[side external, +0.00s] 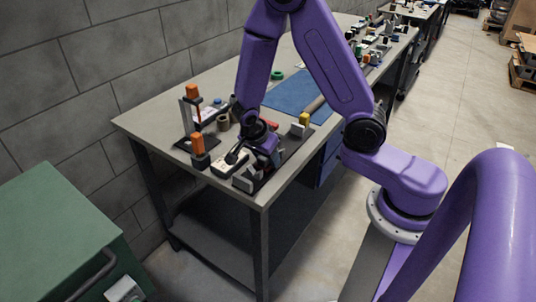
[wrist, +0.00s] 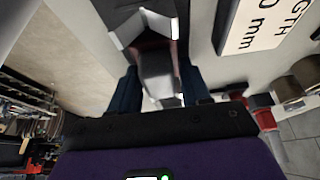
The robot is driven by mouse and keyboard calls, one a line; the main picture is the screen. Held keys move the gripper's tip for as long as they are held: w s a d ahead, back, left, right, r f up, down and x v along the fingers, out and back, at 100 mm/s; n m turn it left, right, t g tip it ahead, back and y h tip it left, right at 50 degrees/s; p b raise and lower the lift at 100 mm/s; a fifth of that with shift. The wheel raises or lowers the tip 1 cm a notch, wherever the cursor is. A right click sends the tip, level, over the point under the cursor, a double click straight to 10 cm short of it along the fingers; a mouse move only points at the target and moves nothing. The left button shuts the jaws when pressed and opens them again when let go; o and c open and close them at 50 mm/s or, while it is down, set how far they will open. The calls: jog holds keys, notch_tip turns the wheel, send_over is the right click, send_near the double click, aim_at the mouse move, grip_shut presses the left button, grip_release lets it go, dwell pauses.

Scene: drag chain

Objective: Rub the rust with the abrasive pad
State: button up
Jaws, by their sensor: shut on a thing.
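My gripper (wrist: 160,92) is low over the near end of the grey workbench, and its fingertips are hard to make out in the side view. In the wrist view a grey block (wrist: 157,70) with dark edges sits between the two dark blue fingers, which are shut on it. I cannot tell for certain that it is the abrasive pad. Pale angled faces (wrist: 130,30) show just beyond it; I cannot tell what they belong to. No rust patch can be made out in either view.
A white labelled block (side external: 230,162) lies beside my gripper. The workbench (side external: 150,114) has a blue mat (side external: 290,93) and clutter farther back.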

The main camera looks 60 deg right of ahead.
jog(key=shift+a+f, duration=0.15)
jog(key=shift+a, duration=0.35)
jog(key=shift+d, duration=0.1)
jog(key=shift+s+d, duration=0.1)
jog(key=shift+d, duration=0.95)
jog(key=shift+a+r, duration=0.25)
jog(key=shift+a, duration=0.45)
jog(key=shift+d, duration=0.1)
jog(key=shift+d+f, duration=0.15)
jog(key=shift+d, duration=0.6)
